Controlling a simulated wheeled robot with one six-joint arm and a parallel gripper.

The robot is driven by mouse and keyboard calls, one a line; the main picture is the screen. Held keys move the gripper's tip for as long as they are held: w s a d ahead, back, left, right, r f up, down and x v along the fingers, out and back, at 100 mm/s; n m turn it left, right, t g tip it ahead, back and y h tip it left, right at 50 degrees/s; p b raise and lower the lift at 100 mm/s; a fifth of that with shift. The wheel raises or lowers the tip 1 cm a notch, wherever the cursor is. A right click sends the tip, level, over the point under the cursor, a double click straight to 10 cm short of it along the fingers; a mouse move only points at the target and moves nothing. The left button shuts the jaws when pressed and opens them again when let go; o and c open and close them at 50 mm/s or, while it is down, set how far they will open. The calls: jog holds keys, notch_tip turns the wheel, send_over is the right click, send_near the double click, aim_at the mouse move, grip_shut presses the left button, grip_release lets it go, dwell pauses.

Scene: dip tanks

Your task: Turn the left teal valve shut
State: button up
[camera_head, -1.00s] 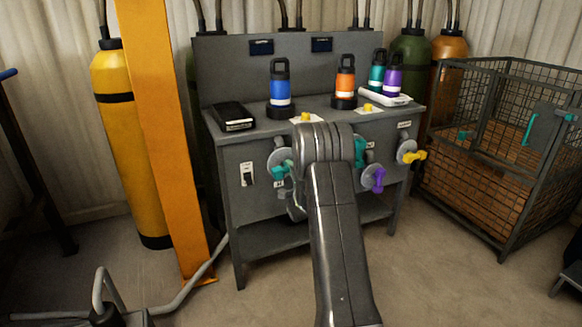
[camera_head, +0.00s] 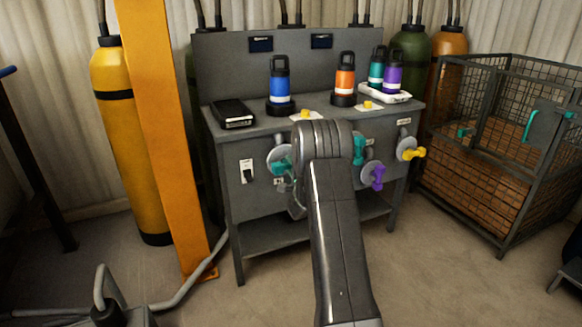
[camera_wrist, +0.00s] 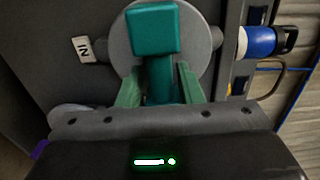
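The left teal valve (camera_head: 281,163) is on the front of the grey bench, with a round grey plate behind its handle. In the wrist view the teal valve handle (camera_wrist: 152,30) fills the middle, its square end towards the top and its stem running down between my fingers. My gripper (camera_wrist: 160,82) has one green finger on each side of the stem, close against it, and looks shut on it. In the head view my arm hides part of the gripper. A second teal valve (camera_head: 359,149) is just right of my arm.
A purple valve (camera_head: 377,175) and a yellow valve (camera_head: 409,150) are further right on the bench front (camera_head: 240,205). Bottles stand on top. An orange post (camera_head: 160,130) is at the left, a wire cage (camera_head: 490,205) at the right. Floor in front is open.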

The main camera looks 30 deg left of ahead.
jog(key=shift+o, duration=0.4)
jog(key=p+v, duration=0.2)
jog(key=v, duration=1.1)
jog(key=shift+s+d, duration=0.25)
jog(key=shift+d, duration=0.1)
jog(key=shift+a, duration=0.1)
jog(key=b+x, duration=0.2)
jog(key=x, duration=1.2)
jog(key=shift+s, duration=0.1)
jog(key=shift+s, duration=0.1)
